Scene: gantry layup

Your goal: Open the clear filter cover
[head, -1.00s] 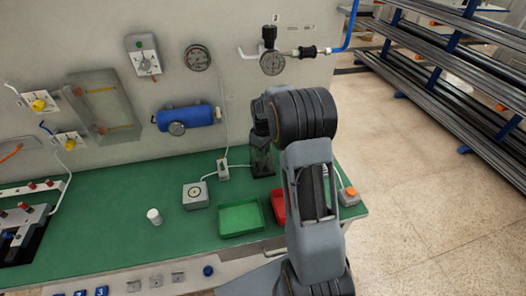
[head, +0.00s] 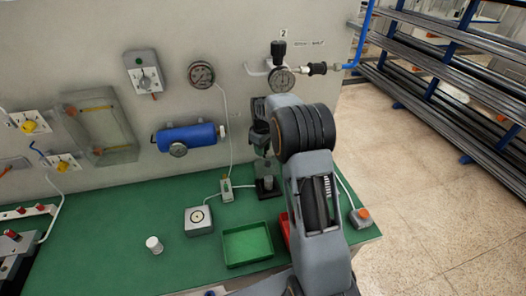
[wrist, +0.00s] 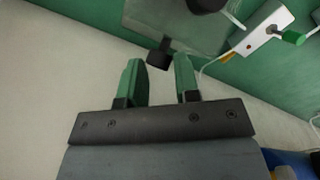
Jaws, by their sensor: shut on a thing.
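The clear filter cover (head: 266,168) is a see-through housing at the back of the green bench, partly behind my arm in the head view. In the wrist view it is a greenish transparent panel (wrist: 165,22) with a small black handle tab (wrist: 160,53). My gripper (wrist: 159,65) has its two green fingers on either side of this tab, shut on it. In the head view my gripper (head: 261,140) is just above the cover and partly hidden by my wrist. I cannot tell exactly how far the cover is tilted.
A small white device (head: 227,189) with a green lever stands left of the cover. A green tray (head: 247,262) and a partly hidden red tray (head: 285,228) lie in front. A gauge and regulator (head: 281,78) and a blue tank (head: 188,137) are on the wall.

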